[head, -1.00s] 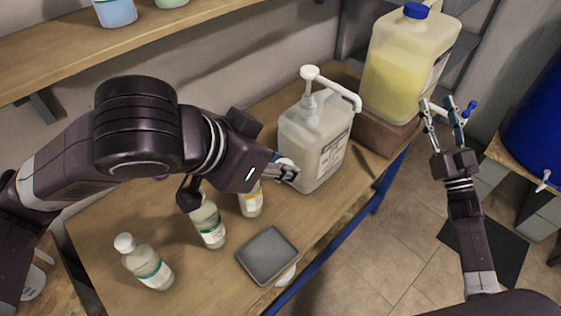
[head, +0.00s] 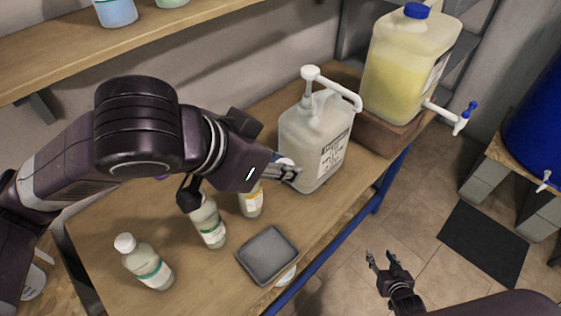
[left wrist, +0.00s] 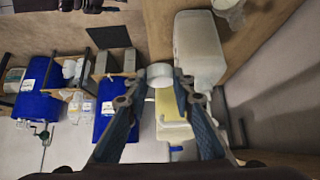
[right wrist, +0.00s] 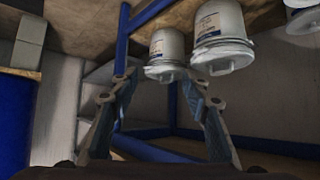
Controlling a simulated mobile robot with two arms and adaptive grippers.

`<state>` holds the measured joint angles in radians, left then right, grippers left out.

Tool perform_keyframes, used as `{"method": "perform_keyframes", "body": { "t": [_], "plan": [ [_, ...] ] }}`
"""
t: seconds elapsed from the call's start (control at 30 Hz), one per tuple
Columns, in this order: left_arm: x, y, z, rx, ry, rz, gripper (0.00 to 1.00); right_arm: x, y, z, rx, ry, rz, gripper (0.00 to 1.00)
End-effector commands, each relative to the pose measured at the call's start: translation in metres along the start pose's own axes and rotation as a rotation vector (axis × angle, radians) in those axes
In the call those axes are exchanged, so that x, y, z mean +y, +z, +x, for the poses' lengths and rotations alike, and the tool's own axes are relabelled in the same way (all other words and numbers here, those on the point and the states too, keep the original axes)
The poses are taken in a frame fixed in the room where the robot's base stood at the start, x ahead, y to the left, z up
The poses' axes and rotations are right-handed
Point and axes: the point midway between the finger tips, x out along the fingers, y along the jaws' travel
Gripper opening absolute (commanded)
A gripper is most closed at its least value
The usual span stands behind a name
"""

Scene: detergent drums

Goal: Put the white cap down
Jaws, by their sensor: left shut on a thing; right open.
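My left gripper (head: 288,172) is shut on the white cap (left wrist: 160,74), which sits between its fingertips in the left wrist view. In the head view a bit of the white cap (head: 284,162) shows at the fingertips, in front of the pump jug and above the table. The grey tray (head: 266,255) lies empty on the table, below and left of the left fingertips. My right gripper (head: 384,262) is open and empty, low over the floor beside the table; its fingers also show apart in the right wrist view (right wrist: 162,95).
A white-capped bottle (head: 147,263), a clear bottle (head: 208,224) and a yellow-labelled bottle (head: 251,200) stand on the table; the arm hides the latter two's tops. The pump jug (head: 305,150) and yellow-filled drum (head: 395,80) stand to the right.

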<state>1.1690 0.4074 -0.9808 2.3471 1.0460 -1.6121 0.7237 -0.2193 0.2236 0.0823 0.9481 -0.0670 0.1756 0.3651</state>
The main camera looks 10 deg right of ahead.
Motion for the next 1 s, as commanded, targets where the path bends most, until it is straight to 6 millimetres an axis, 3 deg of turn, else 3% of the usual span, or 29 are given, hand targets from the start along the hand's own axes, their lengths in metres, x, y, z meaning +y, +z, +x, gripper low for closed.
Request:
{"method": "perform_keyframes", "body": {
  "t": [0.03, 0.1, 0.3, 0.6, 0.8, 1.0],
  "plan": [
    [0.000, 0.000, 0.000, 0.000, 0.000, 0.000, 0.01, -0.008, 0.028, -0.005, -0.058, -0.004, -0.017, 0.43],
    [0.000, 0.000, 0.000, 0.000, 0.000, 0.000, 0.01, -0.019, 0.065, -0.013, -0.138, -0.011, -0.047, 0.43],
    [0.000, 0.000, 0.000, 0.000, 0.000, 0.000, 0.01, -0.048, 0.164, -0.048, -0.361, -0.045, -0.141, 0.43],
    [0.000, 0.000, 0.000, 0.000, 0.000, 0.000, 0.01, -0.083, 0.291, -0.128, -0.671, -0.128, -0.297, 0.43],
    [0.000, 0.000, 0.000, 0.000, 0.000, 0.000, 0.01, -0.094, 0.336, -0.169, -0.795, -0.173, -0.368, 0.43],
    [0.000, 0.000, 0.000, 0.000, 0.000, 0.000, 0.01, -0.097, 0.349, -0.182, -0.832, -0.189, -0.390, 0.43]
  ]
}}
